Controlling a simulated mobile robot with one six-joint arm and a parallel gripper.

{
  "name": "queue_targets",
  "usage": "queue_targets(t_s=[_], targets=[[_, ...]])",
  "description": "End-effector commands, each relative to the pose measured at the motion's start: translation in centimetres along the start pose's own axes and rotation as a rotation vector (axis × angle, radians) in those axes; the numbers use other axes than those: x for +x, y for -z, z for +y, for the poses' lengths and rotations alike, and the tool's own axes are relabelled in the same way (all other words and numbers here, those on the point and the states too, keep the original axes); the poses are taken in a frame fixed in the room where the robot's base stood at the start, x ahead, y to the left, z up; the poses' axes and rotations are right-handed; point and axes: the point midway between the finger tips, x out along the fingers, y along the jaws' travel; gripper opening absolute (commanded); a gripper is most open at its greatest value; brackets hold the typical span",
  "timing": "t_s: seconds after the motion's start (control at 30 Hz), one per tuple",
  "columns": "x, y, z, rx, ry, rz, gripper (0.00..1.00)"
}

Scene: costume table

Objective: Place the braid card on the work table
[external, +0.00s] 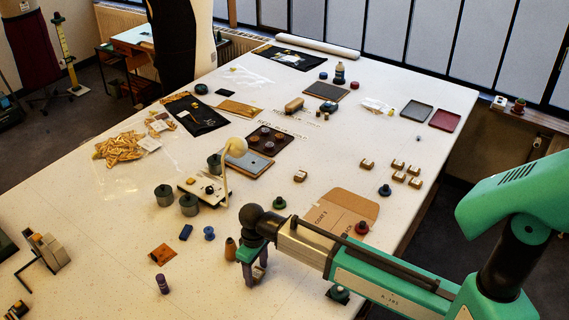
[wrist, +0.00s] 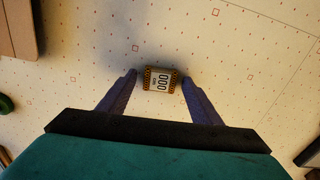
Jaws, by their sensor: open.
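A small card with a white middle and black-and-gold patterned ends, which looks like the braid card (wrist: 160,80), lies between my fingertips in the wrist view. My gripper (wrist: 159,77) is open, with one purple finger on each side of the card and narrow gaps beside it. In the external view my gripper (external: 253,272) points down low over the near part of the white work table (external: 110,240). The fingers partly hide what is between them there. I cannot tell whether the card rests on the table or just above it.
A cone-shaped brown spool (external: 230,248) stands close left of my gripper. A blue spool (external: 209,233), an orange patch (external: 162,252) and a purple spool (external: 162,284) are farther left. A cardboard pattern piece (external: 330,211) lies behind my arm. The near-left tabletop has bare room.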

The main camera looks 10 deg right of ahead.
Motion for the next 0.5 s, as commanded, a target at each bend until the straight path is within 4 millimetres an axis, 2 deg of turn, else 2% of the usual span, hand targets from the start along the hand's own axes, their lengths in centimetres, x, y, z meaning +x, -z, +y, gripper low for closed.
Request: queue_targets(t_s=[0.13,0.5], targets=[[0.0,0.0,0.0,0.000,0.000,0.000,0.58],[-3.8,-0.1,0.0,0.000,0.000,0.000,0.58]])
